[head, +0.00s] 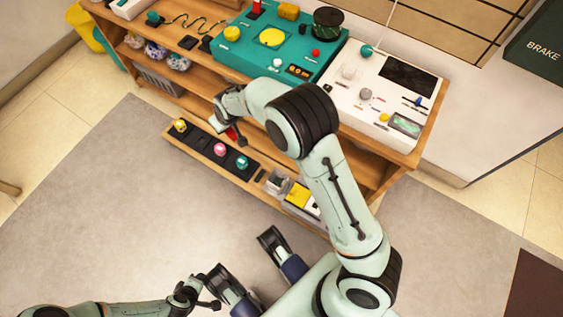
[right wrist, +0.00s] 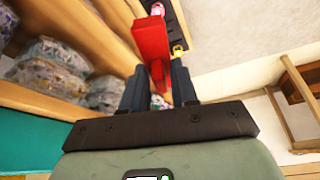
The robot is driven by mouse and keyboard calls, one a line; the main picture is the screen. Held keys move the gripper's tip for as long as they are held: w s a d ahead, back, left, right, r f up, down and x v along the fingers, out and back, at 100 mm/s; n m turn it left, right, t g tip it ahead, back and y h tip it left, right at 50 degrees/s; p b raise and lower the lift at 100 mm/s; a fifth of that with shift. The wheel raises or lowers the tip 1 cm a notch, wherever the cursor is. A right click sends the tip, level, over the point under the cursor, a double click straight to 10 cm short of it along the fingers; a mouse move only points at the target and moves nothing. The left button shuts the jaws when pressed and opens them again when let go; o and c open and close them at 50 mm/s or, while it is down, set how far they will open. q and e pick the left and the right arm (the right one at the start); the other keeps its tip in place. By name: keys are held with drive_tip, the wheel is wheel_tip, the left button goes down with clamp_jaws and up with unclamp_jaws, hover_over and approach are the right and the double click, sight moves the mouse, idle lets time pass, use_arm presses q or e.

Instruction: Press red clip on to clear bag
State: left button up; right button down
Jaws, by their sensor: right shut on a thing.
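My right gripper (head: 228,126) is in front of the wooden shelf unit, above its lowest shelf. It is shut on a red clip (head: 232,135). In the right wrist view the red clip (right wrist: 151,45) sticks out between the dark fingers of the right gripper (right wrist: 158,80). Several clear bags with coloured contents lie on the middle shelf, at the upper left; one bag (head: 178,62) is nearest the gripper, apart from it. Bags (right wrist: 47,66) also show at the left of the right wrist view.
The shelf unit's top holds a teal control panel (head: 235,52) and a white panel (head: 352,98). The lowest shelf carries a dark strip with coloured knobs (head: 219,149) and a yellow item (head: 297,195). The grey floor mat (head: 110,190) is clear at left.

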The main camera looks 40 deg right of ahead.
drive_tip(key=s+d+f+n, duration=0.1)
drive_tip(key=d+f, duration=0.4)
drive_tip(key=f, duration=0.4)
drive_tip(key=s+d+f, duration=0.2)
drive_tip(key=d+f, duration=0.2)
drive_tip(key=f, duration=0.5)
use_arm(q)
drive_tip(key=s+a+f+g+b, duration=0.1)
drive_tip(key=s+f+g+b, duration=0.2)
drive_tip(key=s+f+b, duration=0.2)
drive_tip(key=shift+s+a+f+n, duration=0.2)
drive_tip(key=shift+s+f+n, duration=0.1)
drive_tip(key=shift+s+f, duration=1.25)
use_arm(e)
drive_tip(key=shift+n+y, duration=0.6)
drive_tip(key=shift+n, duration=0.3)
drive_tip(key=shift+s+d+f, duration=0.35)
drive_tip(key=shift+s+f, duration=1.1)
drive_tip(key=shift+f, duration=1.8)
drive_tip(key=shift+s+d+f, duration=0.35)
drive_tip(key=shift+s+f, duration=1.15)
drive_tip(key=shift+f, duration=1.8)
drive_tip(key=shift+s+d+f, duration=0.35)
drive_tip(key=shift+s+f, duration=1.1)
drive_tip(key=shift+f, duration=1.8)
use_arm(q)
drive_tip(key=shift+s+r, duration=0.1)
drive_tip(key=shift+f+b, duration=0.3)
drive_tip(key=shift+b, duration=0.1)
